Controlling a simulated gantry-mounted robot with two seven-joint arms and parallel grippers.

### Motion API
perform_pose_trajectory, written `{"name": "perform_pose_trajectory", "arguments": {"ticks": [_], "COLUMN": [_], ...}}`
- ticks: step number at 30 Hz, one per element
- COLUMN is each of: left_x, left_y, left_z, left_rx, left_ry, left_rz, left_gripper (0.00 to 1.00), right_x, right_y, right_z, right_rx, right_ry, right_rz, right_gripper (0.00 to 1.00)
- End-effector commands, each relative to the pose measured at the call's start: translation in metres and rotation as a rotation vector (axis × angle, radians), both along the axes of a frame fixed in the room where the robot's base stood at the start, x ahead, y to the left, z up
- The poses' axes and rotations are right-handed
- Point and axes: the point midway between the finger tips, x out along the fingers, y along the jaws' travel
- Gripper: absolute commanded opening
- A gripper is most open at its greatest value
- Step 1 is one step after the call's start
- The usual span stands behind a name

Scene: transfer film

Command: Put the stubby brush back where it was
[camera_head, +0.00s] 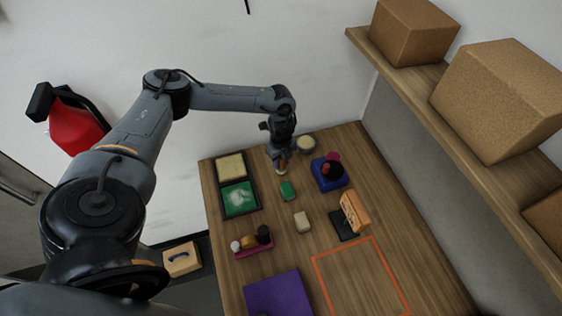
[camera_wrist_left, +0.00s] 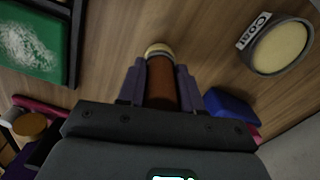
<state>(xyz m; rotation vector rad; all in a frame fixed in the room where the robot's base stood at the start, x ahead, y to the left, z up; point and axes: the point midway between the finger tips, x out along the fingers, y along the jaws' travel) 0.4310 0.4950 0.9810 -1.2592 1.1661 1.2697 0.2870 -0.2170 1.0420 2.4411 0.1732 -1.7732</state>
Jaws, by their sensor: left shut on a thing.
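My left gripper (camera_head: 281,163) is shut on a short brown cylinder with a cream end, which looks like the stubby brush (camera_wrist_left: 161,80). In the left wrist view the brush sits between the two purple-grey fingers (camera_wrist_left: 160,88), its cream end pointing away from the palm. In the head view the gripper is over the far part of the table, between the two-part tray (camera_head: 258,190) and the blue holder (camera_head: 327,181). A magenta rack (camera_head: 254,250) holds several round-topped items. The blue holder carries dark and red round pieces. My right gripper is not in view.
A round dish with cream filling (camera_head: 306,143) stands near the gripper; its label shows in the left wrist view (camera_wrist_left: 253,30). A shelf (camera_head: 455,125) overhangs the right.

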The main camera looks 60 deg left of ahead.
Motion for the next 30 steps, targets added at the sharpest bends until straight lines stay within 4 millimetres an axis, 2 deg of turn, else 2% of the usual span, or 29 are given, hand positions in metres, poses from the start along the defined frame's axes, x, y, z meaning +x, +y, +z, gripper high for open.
{"name": "perform_pose_trajectory", "arguments": {"ticks": [4,17,18,22,30], "left_x": [0.0,0.0,0.0,0.0,0.0], "left_y": [0.0,0.0,0.0,0.0,0.0], "left_z": [-0.012,-0.017,-0.017,-0.016,-0.016], "left_rx": [0.0,0.0,0.0,0.0,0.0], "left_ry": [0.0,0.0,-0.001,-0.001,-0.001], "left_rz": [0.0,-0.001,-0.001,-0.001,-0.001], "left_gripper": [0.04,0.04,0.39,0.59,0.6], "right_x": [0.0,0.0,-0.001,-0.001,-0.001], "right_y": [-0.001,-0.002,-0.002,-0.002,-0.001], "right_z": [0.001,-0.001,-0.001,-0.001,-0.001], "right_rx": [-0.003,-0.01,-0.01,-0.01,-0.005], "right_ry": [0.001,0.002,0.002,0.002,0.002], "right_rz": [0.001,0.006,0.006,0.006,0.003], "right_gripper": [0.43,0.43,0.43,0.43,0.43]}}
